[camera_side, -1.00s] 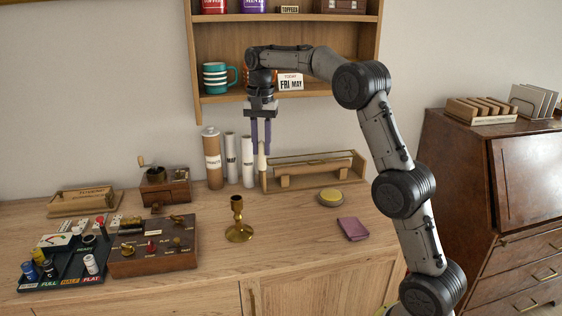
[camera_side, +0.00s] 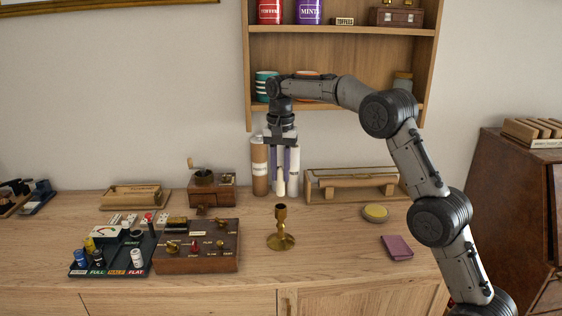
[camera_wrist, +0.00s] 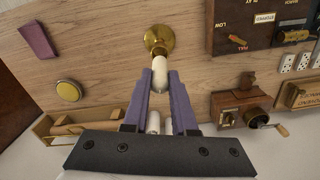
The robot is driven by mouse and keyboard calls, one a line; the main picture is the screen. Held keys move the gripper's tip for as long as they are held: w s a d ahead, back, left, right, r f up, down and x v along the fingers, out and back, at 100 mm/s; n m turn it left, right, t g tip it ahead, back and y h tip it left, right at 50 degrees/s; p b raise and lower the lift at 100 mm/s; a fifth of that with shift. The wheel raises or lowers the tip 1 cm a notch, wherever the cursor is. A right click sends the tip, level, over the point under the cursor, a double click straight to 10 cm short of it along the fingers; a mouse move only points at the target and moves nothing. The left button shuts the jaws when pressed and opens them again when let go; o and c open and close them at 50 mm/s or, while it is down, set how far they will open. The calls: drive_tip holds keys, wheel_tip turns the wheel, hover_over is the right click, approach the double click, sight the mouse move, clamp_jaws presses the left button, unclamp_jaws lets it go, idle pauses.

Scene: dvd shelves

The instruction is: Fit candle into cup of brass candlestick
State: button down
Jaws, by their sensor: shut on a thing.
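The brass candlestick (camera_side: 281,230) stands upright on the wooden counter, its cup at the top. My gripper (camera_side: 281,180) is shut on a white candle (camera_side: 280,184), held upright between its purple fingers. In the side view the candle hangs above the candlestick, with a gap between its lower end and the cup. In the wrist view the candle (camera_wrist: 160,72) points at the candlestick (camera_wrist: 159,40) and its end overlaps the near part of it. The cup's opening is largely hidden there by the candle.
Tall tubes (camera_side: 260,168) stand behind the gripper, before the wall shelf (camera_side: 340,109). A wooden control box (camera_side: 205,262) is left of the candlestick; a yellow-topped tin (camera_side: 375,212) and purple wallet (camera_side: 397,247) lie right. The counter around the candlestick's base is clear.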

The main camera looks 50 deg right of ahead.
sight(281, 195)
drive_tip(key=shift+f, duration=1.65)
drive_tip(key=c, duration=0.6)
unclamp_jaws()
drive_tip(key=shift+c, duration=0.2)
wheel_tip(281, 195, up, 7)
drive_tip(key=shift+f, duration=0.2)
drive_tip(key=shift+r, duration=0.2)
